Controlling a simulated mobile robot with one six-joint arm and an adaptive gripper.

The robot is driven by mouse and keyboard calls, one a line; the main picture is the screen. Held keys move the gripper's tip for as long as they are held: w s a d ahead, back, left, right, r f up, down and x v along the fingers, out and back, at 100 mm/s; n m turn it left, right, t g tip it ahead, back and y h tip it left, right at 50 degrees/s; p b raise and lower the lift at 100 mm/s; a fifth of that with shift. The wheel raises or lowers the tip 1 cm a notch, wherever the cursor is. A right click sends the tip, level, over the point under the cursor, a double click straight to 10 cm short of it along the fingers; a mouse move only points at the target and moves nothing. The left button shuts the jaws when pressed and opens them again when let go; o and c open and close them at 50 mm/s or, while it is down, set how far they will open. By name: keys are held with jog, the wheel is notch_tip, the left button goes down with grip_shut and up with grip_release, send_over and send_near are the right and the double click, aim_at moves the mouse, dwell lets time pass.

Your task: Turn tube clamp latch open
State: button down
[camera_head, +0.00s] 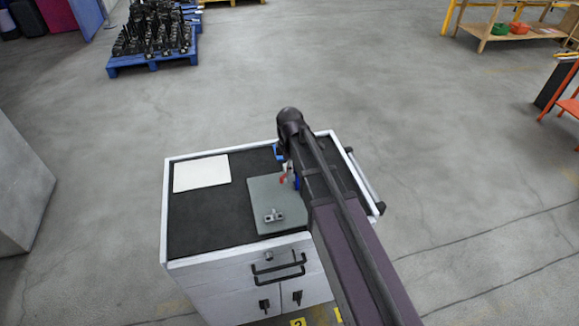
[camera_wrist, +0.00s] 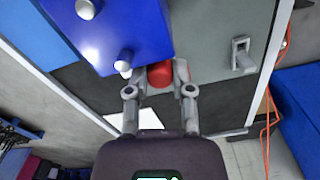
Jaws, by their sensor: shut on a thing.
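A blue clamp body (camera_wrist: 110,30) with silver round pins fills the upper left of the wrist view. A red rounded part (camera_wrist: 160,75), which looks like the latch's handle, sits at its lower edge. My gripper (camera_wrist: 154,80) is shut on this red part, with one grey finger on each side. In the head view, a bit of red (camera_head: 283,179) shows beside my arm on the grey-green plate (camera_head: 262,190). My arm hides most of the clamp there, so the latch's angle cannot be told.
A small grey metal bracket (camera_head: 273,215) stands on the plate and also shows in the wrist view (camera_wrist: 242,56). A white sheet (camera_head: 201,173) lies on the cabinet's black top (camera_head: 205,220). The cabinet has a side handle (camera_head: 365,182). Open floor surrounds it.

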jog(key=shift+c, duration=2.4)
grip_release()
jog(key=shift+n, duration=0.4)
